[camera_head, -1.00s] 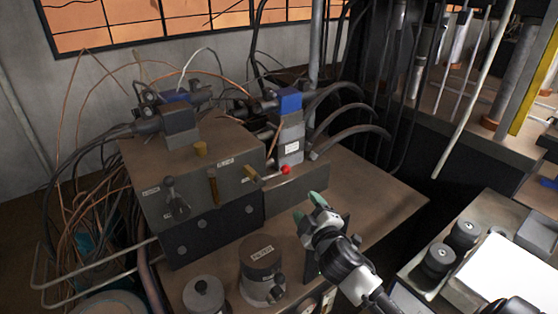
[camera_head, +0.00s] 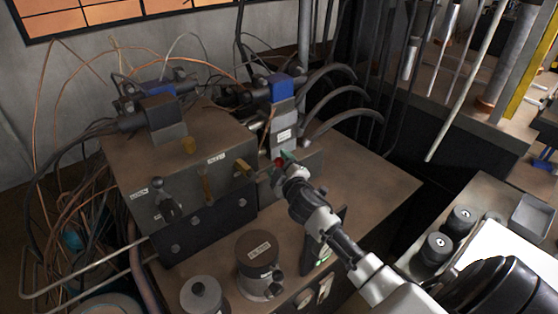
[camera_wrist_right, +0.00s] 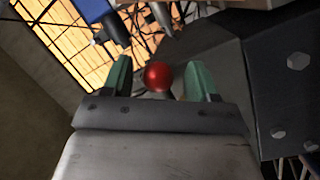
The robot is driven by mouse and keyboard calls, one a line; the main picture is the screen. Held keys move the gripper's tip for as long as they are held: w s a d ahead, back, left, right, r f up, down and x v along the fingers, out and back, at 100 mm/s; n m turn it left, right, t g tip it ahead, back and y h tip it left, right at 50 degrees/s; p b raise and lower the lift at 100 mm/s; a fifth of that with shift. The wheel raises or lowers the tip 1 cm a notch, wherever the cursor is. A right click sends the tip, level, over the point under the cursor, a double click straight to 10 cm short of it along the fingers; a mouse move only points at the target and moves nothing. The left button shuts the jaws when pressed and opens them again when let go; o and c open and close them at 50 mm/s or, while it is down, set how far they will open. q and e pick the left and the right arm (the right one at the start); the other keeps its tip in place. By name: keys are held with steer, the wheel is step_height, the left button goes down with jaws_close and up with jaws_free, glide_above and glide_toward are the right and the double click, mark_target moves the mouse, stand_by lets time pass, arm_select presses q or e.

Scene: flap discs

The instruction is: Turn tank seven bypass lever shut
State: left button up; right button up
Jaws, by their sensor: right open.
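The lever with a red ball knob (camera_head: 280,162) sticks out from the front of the brown valve block (camera_head: 228,172). Its brass-coloured base (camera_head: 243,168) shows at the block's right end. My right gripper (camera_head: 284,160) is at the knob, with its green fingertips on either side of it. In the right wrist view the red knob (camera_wrist_right: 158,77) sits between the two open green fingers (camera_wrist_right: 162,82), nearer the left one. I cannot tell whether a finger touches it. The gripper hides most of the lever's shaft in the head view. My left gripper is out of view.
A blue-topped valve (camera_head: 282,110) with thick hoses stands just behind the knob. Another brass lever (camera_head: 207,184) and a black-knobbed lever (camera_head: 163,194) are on the same block. A dark cylinder (camera_head: 258,258) stands in front. The bench top (camera_head: 365,180) at right is clear.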

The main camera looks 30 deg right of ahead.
steer(key=shift+w+d, duration=0.1)
steer(key=shift+w, duration=0.3)
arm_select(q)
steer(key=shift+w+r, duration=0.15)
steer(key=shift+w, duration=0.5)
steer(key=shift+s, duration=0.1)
arm_select(e)
steer(key=shift+c, duration=1)
jaws_close()
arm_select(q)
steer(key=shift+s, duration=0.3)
